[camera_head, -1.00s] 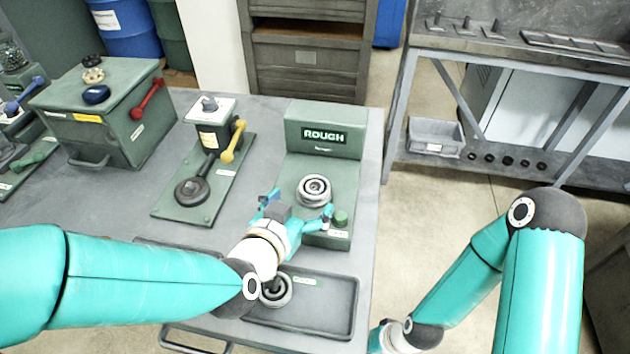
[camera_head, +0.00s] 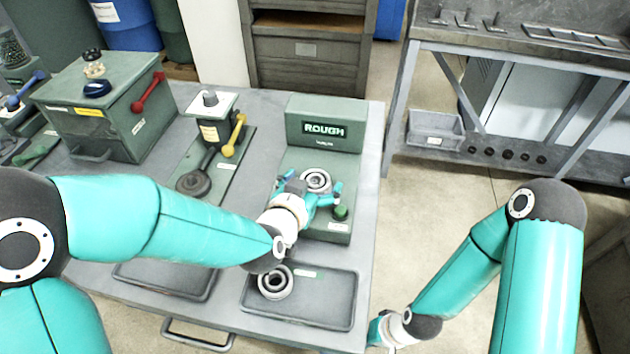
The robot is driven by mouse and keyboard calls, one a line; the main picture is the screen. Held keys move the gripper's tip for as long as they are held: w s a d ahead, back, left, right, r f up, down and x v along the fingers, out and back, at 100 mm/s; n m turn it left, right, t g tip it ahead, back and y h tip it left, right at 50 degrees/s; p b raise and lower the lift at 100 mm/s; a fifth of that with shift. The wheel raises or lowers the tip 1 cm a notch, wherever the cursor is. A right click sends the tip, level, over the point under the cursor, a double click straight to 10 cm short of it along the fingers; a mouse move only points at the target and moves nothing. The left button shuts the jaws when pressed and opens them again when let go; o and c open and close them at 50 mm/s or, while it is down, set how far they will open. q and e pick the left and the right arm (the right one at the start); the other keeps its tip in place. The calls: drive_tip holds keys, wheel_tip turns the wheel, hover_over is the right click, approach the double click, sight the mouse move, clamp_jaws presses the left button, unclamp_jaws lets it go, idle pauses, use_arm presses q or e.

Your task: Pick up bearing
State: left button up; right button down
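A silver ring-shaped bearing (camera_head: 317,179) sits on the green machine marked ROUGH (camera_head: 323,131). My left gripper (camera_head: 312,187) is open at this bearing, with one finger to its left and the other to its right. The gripper covers the bearing's near side, and I cannot tell whether the fingers touch it. A second bearing (camera_head: 275,281) lies at the left end of the dark right-hand tray (camera_head: 327,314), under my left forearm. My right gripper (camera_head: 376,331) hangs low beside the table's right edge, and its fingers are hard to make out.
A green knob (camera_head: 341,212) stands just right of my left gripper. Another dark tray (camera_head: 170,281) lies to the left. A green fixture with a yellow-handled lever (camera_head: 235,136) and a green box (camera_head: 100,115) stand further left. Floor lies beyond the table's right edge.

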use_arm(q)
drive_tip(key=c, duration=1.3)
drive_tip(key=shift+c, duration=0.7)
drive_tip(key=shift+r, duration=0.2)
